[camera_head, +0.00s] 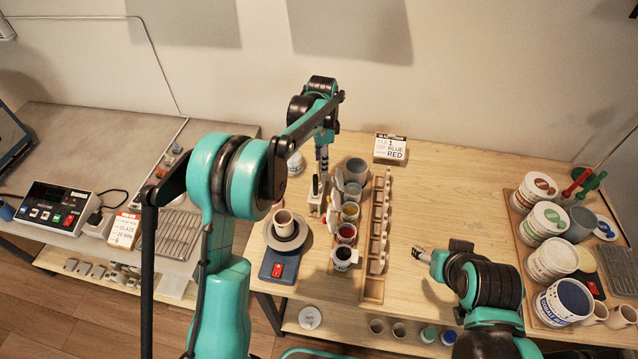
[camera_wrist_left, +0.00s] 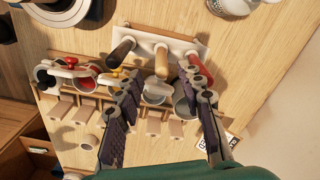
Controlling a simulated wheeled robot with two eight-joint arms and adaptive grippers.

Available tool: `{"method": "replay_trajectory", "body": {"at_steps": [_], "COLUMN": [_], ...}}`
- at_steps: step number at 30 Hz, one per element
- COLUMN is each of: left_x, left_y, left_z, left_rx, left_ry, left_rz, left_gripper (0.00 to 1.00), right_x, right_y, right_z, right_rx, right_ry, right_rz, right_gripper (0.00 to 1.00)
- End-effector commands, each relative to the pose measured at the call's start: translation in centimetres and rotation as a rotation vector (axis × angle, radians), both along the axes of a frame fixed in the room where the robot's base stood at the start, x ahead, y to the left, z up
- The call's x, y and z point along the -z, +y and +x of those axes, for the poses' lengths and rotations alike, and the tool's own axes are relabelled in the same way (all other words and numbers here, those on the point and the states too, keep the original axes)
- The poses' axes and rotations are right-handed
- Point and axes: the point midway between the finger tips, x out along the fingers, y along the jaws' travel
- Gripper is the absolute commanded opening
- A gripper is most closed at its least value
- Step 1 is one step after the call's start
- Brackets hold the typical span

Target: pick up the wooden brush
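I cannot tell for certain which is the brush. My left gripper (camera_wrist_left: 163,78) is open. In the head view the left gripper (camera_head: 321,165) hangs above the stand (camera_head: 314,201), partly hiding the tools. My right gripper (camera_head: 424,255) is over the table to the right, its opening too small to judge.
A row of glaze cups (camera_head: 346,232) and a wooden rack (camera_head: 376,225) stand right of the stand. A cup (camera_head: 284,222) sits on a small wheel with a blue base (camera_head: 279,266). Tubs (camera_head: 541,220) fill the right side. The table (camera_head: 450,200) between is clear.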

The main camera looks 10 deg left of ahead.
Motion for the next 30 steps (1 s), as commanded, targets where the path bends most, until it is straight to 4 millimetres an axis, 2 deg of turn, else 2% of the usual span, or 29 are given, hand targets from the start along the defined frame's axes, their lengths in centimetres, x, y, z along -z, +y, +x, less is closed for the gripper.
{"method": "replay_trajectory", "body": {"at_steps": [15,23,24,28,30], "left_x": [6.7,7.1,7.1,7.1,7.1], "left_y": [0.7,0.7,0.7,0.7,0.7], "left_z": [0.2,0.2,0.2,0.2,0.2], "left_rx": [0.000,0.000,0.000,0.000,0.000], "left_ry": [0.000,0.000,0.000,0.000,0.000], "left_rz": [0.000,0.000,0.000,0.000,0.000], "left_gripper": [0.38,0.38,0.35,0.01,0.00], "right_x": [0.6,0.6,0.6,0.6,0.6], "right_y": [0.0,0.0,0.0,0.0,0.0], "right_z": [0.0,0.0,0.0,0.0,0.0], "right_rx": [0.000,0.000,0.000,0.000,0.000], "right_ry": [0.000,0.000,0.000,0.000,0.000], "right_rz": [0.000,0.000,0.000,0.000,0.000], "right_gripper": [0.61,0.61,0.61,0.61,0.61]}}
